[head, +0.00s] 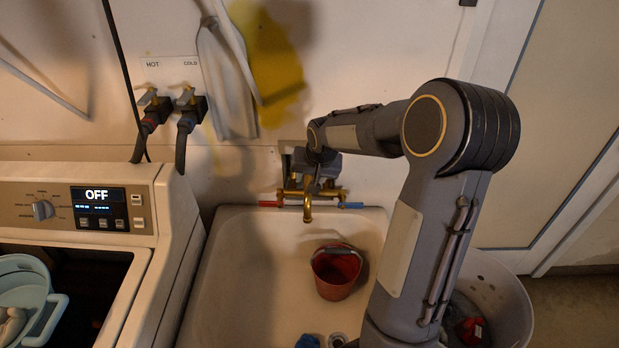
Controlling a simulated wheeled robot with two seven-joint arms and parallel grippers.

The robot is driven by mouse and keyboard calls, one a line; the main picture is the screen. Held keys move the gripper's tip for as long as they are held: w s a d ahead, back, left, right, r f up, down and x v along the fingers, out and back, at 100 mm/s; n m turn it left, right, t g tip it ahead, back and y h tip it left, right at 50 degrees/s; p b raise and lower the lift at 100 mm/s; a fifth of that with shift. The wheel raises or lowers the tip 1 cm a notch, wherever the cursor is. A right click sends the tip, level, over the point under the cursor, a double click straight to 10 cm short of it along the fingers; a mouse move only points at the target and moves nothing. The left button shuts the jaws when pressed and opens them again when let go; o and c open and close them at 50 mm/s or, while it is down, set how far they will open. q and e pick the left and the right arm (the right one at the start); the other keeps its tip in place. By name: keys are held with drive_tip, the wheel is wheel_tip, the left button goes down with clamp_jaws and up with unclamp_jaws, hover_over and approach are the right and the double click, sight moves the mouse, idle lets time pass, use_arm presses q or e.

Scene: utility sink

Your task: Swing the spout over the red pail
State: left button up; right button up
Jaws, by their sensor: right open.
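The brass spout (307,209) sticks out from the brass faucet on the wall behind the sink. Its tip hangs over the back of the white sink (240,270), behind and to the left of the red pail (333,284). The pail stands upright in the sink with its dark handle folded across its rim. My right gripper (316,186) is open at the faucet, close above and behind the spout. My arm hides part of the faucet, and I cannot tell whether the fingers touch the spout. My left gripper is out of view.
A red handle (270,204) and a blue handle (350,205) flank the faucet. A blue item (307,341) lies near the drain. A washer (150,255) stands left, a laundry basket (507,300) right. The sink's left side is clear.

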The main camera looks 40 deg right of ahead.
drive_tip(key=shift+x, duration=0.9)
clamp_jaws()
